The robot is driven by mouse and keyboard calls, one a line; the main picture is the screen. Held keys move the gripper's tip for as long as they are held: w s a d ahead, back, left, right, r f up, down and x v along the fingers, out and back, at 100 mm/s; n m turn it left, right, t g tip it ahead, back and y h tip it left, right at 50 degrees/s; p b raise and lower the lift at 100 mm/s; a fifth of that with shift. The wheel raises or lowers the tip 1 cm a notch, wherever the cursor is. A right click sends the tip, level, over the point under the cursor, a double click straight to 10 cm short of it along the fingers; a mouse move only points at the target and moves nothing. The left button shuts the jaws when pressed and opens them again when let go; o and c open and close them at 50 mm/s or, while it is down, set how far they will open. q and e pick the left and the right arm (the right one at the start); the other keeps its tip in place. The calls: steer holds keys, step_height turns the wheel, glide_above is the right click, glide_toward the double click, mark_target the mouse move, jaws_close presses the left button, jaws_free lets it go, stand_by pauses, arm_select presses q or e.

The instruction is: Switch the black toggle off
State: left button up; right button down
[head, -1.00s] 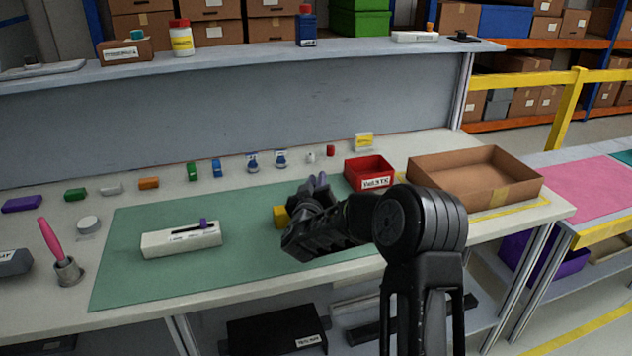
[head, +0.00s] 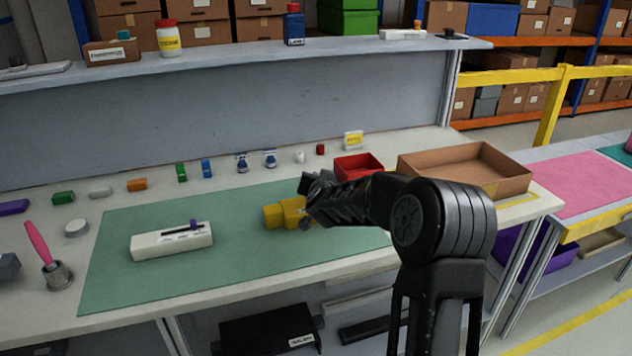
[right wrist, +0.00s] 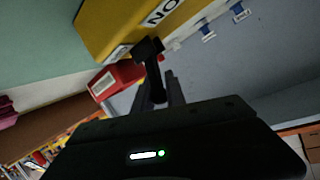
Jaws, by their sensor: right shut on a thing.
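The yellow switch box (head: 285,213) sits on the green mat, left of my right gripper (head: 309,212). In the right wrist view the yellow box (right wrist: 115,25) fills the top, with part of a dark printed label in sight. The black toggle (right wrist: 148,50) sticks out from the box's edge, and my right gripper (right wrist: 158,85) is shut on it. In the head view the toggle is hidden by the gripper. My left gripper is not in view.
A white slider box (head: 172,241) with a purple knob lies left on the green mat (head: 120,285). A red bin (head: 358,165) and an open cardboard box (head: 465,170) stand behind my right arm. Several small items line the back. A pink brush stands in a holder (head: 57,275) at left.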

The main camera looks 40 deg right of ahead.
steer(key=shift+s+d+f+m+y+b, duration=0.1)
steer(key=shift+d+f+m+y+b, duration=0.25)
steer(key=shift+m+y+b, duration=0.25)
steer(key=c, duration=1.3)
jaws_free()
steer(key=shift+c, duration=0.2)
steer(key=shift+r, duration=0.1)
steer(key=v, duration=0.7)
steer(key=shift+s+a+p, duration=0.25)
steer(key=shift+s+p, duration=0.1)
steer(key=shift+p, duration=0.05)
